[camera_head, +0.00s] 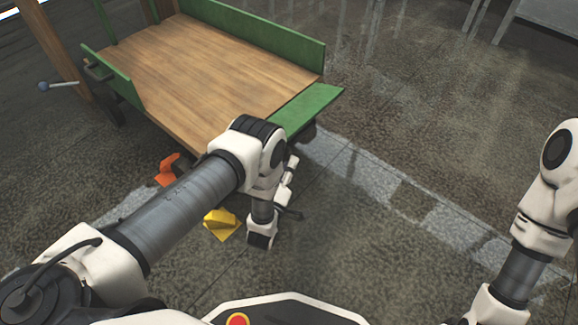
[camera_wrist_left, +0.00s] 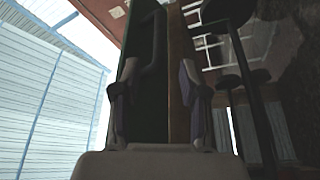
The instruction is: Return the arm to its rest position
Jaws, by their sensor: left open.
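My left arm (camera_head: 185,205) comes in from the left in the head view, and its far part bends down over the floor in front of the cart. My left gripper (camera_wrist_left: 157,85) shows in the left wrist view with its two fingers well apart. It is open, and I see nothing held in it. A dark green panel and a brown strip show behind and between the fingers; I cannot tell how far off they are. In the head view the gripper itself is hard to make out. Part of my right arm (camera_head: 545,195) shows at the right edge; its gripper is out of view.
A cart with a wooden bed (camera_head: 200,75) and green side boards (camera_head: 265,30) stands ahead of my left arm. The floor (camera_head: 400,250) between my arms looks clear.

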